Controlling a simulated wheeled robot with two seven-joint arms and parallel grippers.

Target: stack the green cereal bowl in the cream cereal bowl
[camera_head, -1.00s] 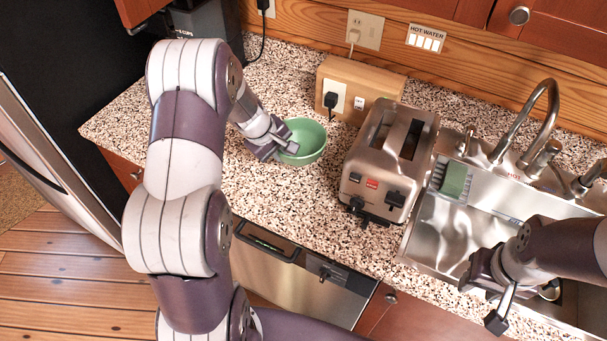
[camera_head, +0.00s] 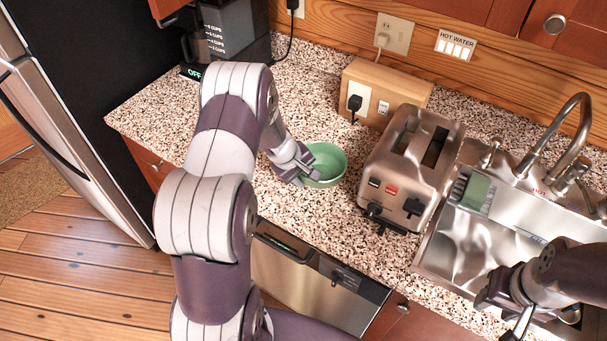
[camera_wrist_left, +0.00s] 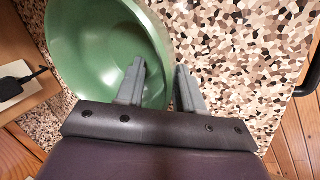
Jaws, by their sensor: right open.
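The green cereal bowl (camera_head: 328,160) stands upright on the speckled counter, left of the toaster. In the left wrist view the bowl (camera_wrist_left: 95,50) fills the upper left and looks empty. My left gripper (camera_head: 303,174) is at the bowl's near left rim. In the wrist view my left gripper (camera_wrist_left: 162,72) is open, one finger over the bowl's inside and the other outside, with the wall between them and a gap showing. My right gripper (camera_head: 502,310) is open and empty over the sink's front edge, partly cut off. The cream cereal bowl is not in view.
A steel toaster (camera_head: 408,165) stands close right of the green bowl. A wooden outlet box (camera_head: 385,92) is behind it. The sink (camera_head: 470,250) with tap and a green sponge (camera_head: 475,192) is at the right. A coffee maker (camera_head: 228,40) stands at the back left. Bare counter (camera_head: 160,115) lies left.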

